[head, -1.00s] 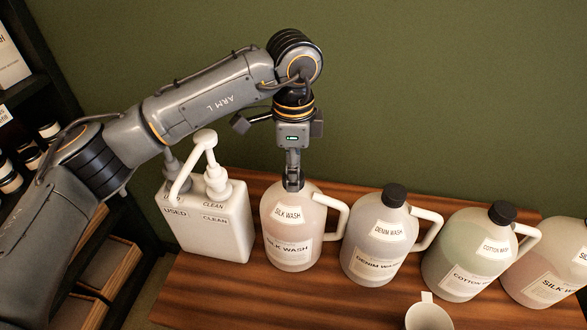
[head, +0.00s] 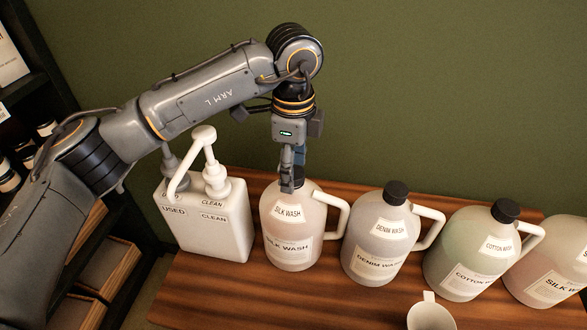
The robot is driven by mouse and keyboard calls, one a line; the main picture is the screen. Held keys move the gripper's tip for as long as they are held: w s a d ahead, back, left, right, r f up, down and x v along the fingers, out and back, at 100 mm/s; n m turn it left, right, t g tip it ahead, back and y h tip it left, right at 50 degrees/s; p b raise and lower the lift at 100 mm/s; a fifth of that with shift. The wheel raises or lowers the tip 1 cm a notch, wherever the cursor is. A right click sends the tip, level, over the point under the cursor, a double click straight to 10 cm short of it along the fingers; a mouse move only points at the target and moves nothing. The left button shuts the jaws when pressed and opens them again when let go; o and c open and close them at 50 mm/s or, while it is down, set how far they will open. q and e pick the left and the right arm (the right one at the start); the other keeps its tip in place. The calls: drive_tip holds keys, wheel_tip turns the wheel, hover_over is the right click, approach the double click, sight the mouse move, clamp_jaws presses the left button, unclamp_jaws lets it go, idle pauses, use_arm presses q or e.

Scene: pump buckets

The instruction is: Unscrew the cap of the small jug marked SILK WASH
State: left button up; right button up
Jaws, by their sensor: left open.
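The jug marked SILK WASH (head: 291,238), with pinkish contents and a white handle on its right, stands upright on the wooden table. My left gripper (head: 292,184) points straight down at its neck, with its fingers open at the dark cap. The fingers hide most of the cap, and I cannot tell whether they touch it. My right gripper is not in view.
A white two-pump container (head: 223,240) labelled USED and CLEAN stands close on the left. The DENIM WASH jug (head: 381,240) and COTTON WASH jug (head: 466,255), both with black caps, stand to the right. A white cup (head: 430,317) is at the front of the wooden table (head: 230,298).

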use_arm(q)
drive_tip(key=m+b, duration=0.2)
drive_tip(key=m, duration=0.4)
drive_tip(key=shift+f, duration=0.1)
drive_tip(key=m, duration=0.3)
drive_tip(key=shift+b, duration=0.4)
drive_tip(key=m, duration=0.3)
drive_tip(key=shift+c, duration=0.5)
drive_tip(key=c, duration=1.2)
drive_tip(key=shift+b, duration=0.35)
